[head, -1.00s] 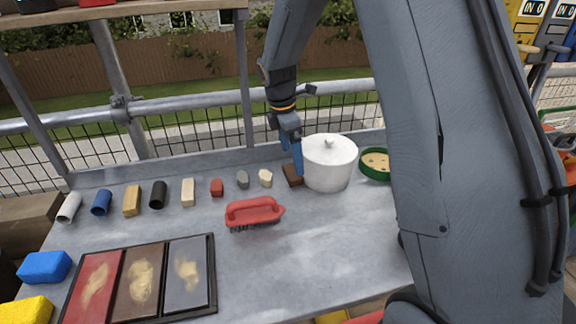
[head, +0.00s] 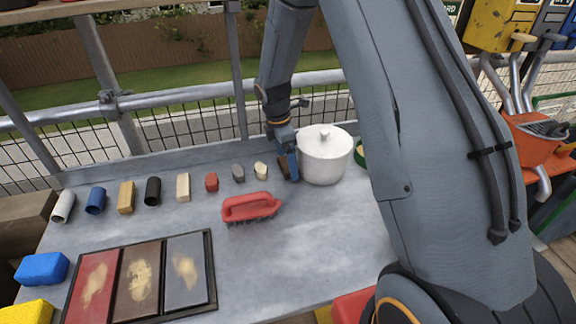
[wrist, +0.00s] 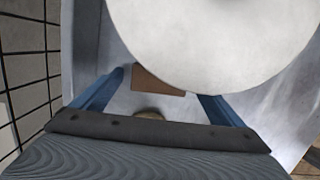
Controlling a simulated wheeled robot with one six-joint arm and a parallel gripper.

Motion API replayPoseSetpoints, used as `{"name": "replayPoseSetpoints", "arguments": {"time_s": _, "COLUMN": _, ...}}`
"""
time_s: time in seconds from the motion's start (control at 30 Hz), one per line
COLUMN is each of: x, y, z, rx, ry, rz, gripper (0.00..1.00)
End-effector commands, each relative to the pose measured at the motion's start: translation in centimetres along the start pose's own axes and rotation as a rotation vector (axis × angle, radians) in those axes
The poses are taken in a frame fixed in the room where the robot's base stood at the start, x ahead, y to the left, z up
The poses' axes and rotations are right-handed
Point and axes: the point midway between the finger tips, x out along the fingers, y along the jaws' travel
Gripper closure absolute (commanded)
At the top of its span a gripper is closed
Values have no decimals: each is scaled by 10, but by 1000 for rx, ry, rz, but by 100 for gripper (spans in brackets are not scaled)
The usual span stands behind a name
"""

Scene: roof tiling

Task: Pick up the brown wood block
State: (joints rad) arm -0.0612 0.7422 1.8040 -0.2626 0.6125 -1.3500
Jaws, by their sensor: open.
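The brown wood block (head: 283,161) stands on the grey bench just left of the white lidded pot, partly hidden behind my gripper in the head view.
The white pot (head: 325,158) stands close right of the block. A row of small pieces, including a cream one (head: 261,171), runs left along the bench. A red brush (head: 250,208) lies in front. Bare bench (head: 300,230) is open in the foreground.

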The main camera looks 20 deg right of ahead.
Motion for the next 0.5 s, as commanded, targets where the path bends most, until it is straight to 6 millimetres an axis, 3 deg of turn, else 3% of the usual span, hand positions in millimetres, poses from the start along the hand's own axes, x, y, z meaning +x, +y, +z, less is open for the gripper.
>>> {"name": "replayPoseSetpoints", "arguments": {"time_s": 0.23, "x": 1, "y": 0, "z": 0, "rx": 0, "ry": 0, "rz": 0, "gripper": 9}}
{"name": "replayPoseSetpoints", "arguments": {"time_s": 0.5, "x": 1, "y": 0, "z": 0, "rx": -1, "ry": 0, "rz": 0, "gripper": 52}}
